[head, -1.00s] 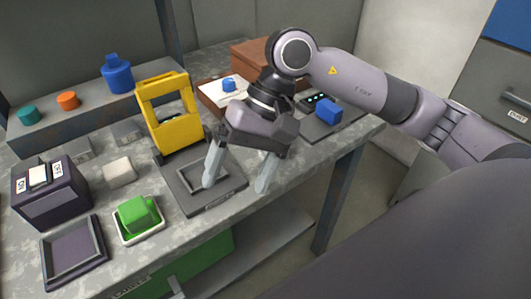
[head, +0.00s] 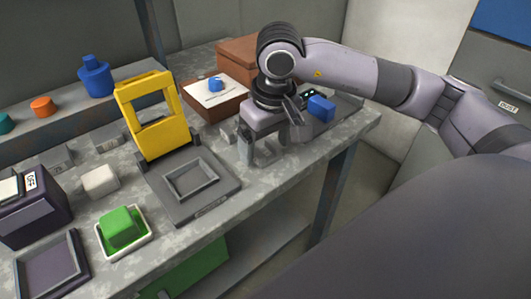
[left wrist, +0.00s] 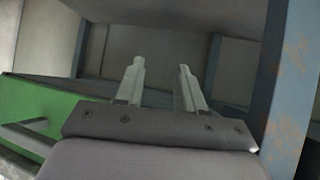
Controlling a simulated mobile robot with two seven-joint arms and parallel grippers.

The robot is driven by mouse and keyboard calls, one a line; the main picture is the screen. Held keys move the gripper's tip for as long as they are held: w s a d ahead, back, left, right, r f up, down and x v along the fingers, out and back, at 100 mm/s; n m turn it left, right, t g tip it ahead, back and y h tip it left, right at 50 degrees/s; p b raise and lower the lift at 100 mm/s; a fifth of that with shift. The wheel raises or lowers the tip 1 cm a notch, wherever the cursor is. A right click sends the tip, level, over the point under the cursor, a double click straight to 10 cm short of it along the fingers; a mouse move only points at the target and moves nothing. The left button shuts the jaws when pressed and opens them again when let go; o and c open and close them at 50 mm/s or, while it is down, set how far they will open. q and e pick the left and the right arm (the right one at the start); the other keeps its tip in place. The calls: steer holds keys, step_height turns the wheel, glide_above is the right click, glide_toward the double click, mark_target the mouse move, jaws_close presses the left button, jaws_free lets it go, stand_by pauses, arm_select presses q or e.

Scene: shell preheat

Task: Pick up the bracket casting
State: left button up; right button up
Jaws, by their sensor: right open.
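I cannot tell for certain which thing is the bracket casting. A blue block (head: 321,108) sits on a dark plate at the table's right end, just right of my right gripper. A green block (head: 122,228) sits in a white tray (head: 142,245) at the front left. My right gripper (head: 262,158) is open and points down near the table top, right of the grey plate with a square frame. Its fingers and a grey shape between them are hard to separate. In the left wrist view, my left gripper (left wrist: 160,68) is open with nothing between its fingers.
A yellow frame (head: 146,88) stands behind the grey plate (head: 215,205). A brown box (head: 205,107) with a white top holds a small blue piece. A pale block (head: 99,181), dark box (head: 38,218) and dark tray (head: 80,265) are at left. A blue bottle (head: 95,77) stands on the shelf.

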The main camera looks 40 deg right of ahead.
steer(key=c, duration=1.2)
